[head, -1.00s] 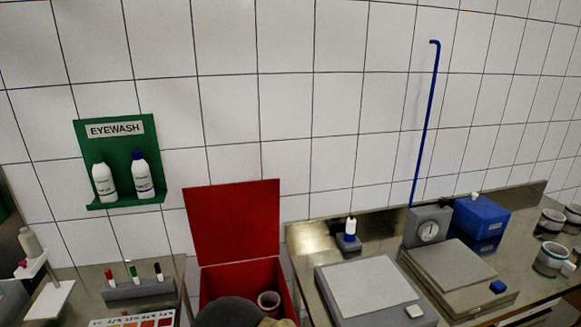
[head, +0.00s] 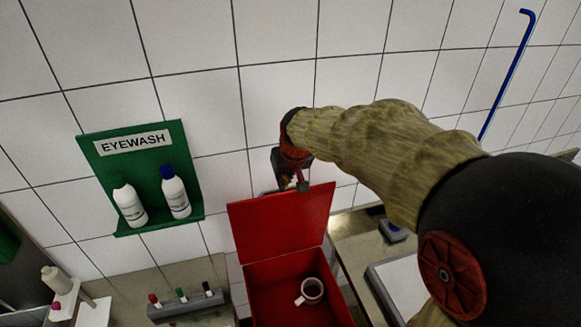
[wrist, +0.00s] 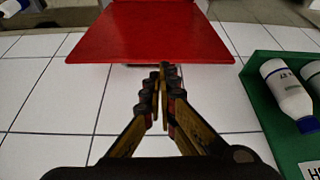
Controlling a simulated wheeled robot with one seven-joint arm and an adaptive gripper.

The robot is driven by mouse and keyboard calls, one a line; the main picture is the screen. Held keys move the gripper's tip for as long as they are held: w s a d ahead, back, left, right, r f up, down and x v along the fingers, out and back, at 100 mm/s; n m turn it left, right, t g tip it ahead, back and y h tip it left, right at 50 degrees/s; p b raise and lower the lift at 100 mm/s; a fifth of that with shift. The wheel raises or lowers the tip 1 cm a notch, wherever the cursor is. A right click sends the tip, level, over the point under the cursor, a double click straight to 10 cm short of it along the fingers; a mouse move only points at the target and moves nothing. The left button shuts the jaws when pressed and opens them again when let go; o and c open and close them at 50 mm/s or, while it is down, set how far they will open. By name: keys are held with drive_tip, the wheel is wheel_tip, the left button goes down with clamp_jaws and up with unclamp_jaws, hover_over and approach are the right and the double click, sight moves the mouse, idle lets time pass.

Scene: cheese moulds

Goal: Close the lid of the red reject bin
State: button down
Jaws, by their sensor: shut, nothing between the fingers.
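The red reject bin (head: 262,290) stands open against the tiled wall, with a whitish mug (head: 311,290) inside it. Its red lid (head: 275,222) stands raised at the back of the bin. The lid also shows at the top of the wrist view (wrist: 150,35). My gripper (head: 302,184) is at the lid's top edge, on the wall side, partly hidden behind my wrist. In the wrist view my gripper (wrist: 160,72) is shut and empty, its tips close to the lid's edge. I cannot tell whether they touch it.
A green eyewash holder (head: 140,175) with two bottles hangs on the wall to the left. A grey pen rack (head: 185,305) stands left of the bin. A blue rod (head: 505,80) rises at the right. My arm covers much of the right side.

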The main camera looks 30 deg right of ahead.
drive_tip(key=w+d+p, duration=0.5)
drive_tip(key=w+d, duration=0.1)
drive_tip(key=w, duration=0.2)
drive_tip(key=shift+m, duration=0.4)
drive_tip(key=x, duration=0.3)
drive_tip(key=p+x, duration=0.1)
drive_tip(key=x, duration=0.5)
drive_tip(key=shift+s+d+f, duration=0.1)
drive_tip(key=shift+d+f, duration=0.25)
drive_tip(key=shift+s+f+p, duration=0.1)
drive_tip(key=shift+f+p, duration=0.1)
drive_tip(key=shift+p, duration=0.15)
drive_tip(key=s, duration=0.2)
drive_tip(key=s+p, duration=0.1)
drive_tip(key=shift+s+a+f, duration=0.2)
drive_tip(key=shift+a+f, duration=0.05)
drive_tip(key=shift+a, duration=0.1)
